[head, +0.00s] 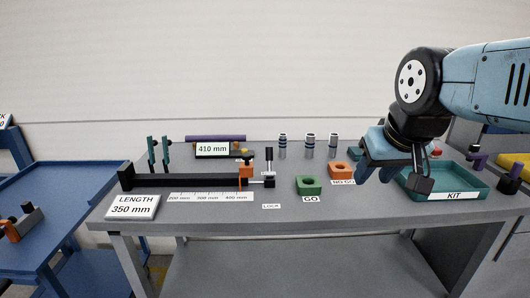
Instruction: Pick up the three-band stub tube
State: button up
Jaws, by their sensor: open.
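Three short grey stub tubes with dark bands stand upright in a row at the back of the grey table: a left one (282,146), a middle one (310,146) and a right one (333,146). Their bands are too small to count surely, so I cannot tell which has three. My gripper (393,181) is open and appears empty, to the right of the tubes and nearer the camera. It hangs above the table and hides part of the KIT tray's left side.
The green KIT tray (460,182) lies at the right. A green GO block (309,186) and an orange NO GO block (341,171) sit in front of the tubes. A black measuring rail (185,181) and a purple tube (215,138) are at the left. A blue cart (60,200) stands far left.

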aim_at(283, 138)
jog(key=z, duration=0.2)
jog(key=i, duration=0.85)
jog(key=u, duration=0.1)
